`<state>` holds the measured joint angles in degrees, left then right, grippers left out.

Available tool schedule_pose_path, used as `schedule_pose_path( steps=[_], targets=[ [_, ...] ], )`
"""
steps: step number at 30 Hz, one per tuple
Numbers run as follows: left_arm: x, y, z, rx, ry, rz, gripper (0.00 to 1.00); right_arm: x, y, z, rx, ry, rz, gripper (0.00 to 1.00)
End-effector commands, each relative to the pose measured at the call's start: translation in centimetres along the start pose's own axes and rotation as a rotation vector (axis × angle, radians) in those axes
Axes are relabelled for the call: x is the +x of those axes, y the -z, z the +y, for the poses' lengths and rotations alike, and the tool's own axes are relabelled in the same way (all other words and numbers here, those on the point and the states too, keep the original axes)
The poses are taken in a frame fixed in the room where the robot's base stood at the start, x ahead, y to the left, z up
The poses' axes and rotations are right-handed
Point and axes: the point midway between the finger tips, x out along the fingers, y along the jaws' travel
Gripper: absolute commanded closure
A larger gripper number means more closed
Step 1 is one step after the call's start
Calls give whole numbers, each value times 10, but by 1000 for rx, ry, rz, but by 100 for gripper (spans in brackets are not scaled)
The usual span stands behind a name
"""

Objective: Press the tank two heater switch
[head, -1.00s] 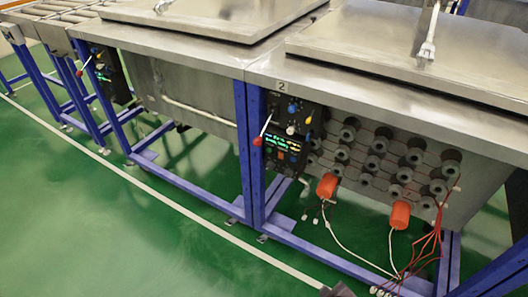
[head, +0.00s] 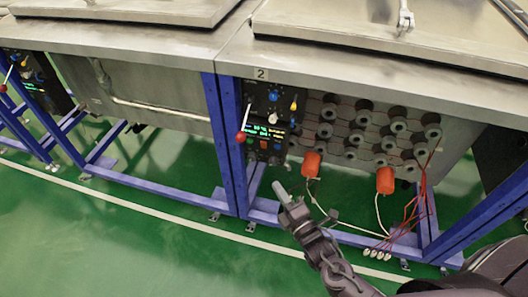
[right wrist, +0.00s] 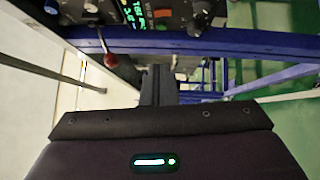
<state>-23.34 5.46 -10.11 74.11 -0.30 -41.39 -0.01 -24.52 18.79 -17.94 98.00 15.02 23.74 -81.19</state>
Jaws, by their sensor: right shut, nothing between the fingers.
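The tank marked "2" (head: 261,74) has a black control panel (head: 257,150) on its front beside a blue post. The panel carries a blue knob, a yellow knob, a white knob, green lit displays and small buttons, including an orange-red one. A lever with a red ball (head: 241,137) sticks out at its left. I cannot tell which control is the heater switch. My right gripper (head: 281,192) is shut and empty, below and in front of the panel, apart from it. The panel (right wrist: 160,14) also shows at the top of the right wrist view. My left gripper is not in view.
Orange plugs (head: 311,164) with white and red wires hang right of the panel, below rows of grey round fittings. Blue frame legs (head: 220,140) stand left of the panel. Another tank with its own panel (head: 38,80) is at left. Green floor in front is clear.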

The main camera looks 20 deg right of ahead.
Motion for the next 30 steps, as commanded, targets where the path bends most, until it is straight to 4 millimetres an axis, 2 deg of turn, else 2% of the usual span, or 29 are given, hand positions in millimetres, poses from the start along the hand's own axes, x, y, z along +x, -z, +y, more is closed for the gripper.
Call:
schedule_pose_path(
  steps=[5,18,24,30],
  targets=[
    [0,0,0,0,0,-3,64,15,0,0,1,-2,-1,100],
    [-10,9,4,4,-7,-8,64,105,0,0,2,-2,-1,100],
    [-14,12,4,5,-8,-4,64,122,-22,0,1,1,-1,100],
    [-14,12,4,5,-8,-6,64,128,-28,-1,2,2,0,100]
  ],
)
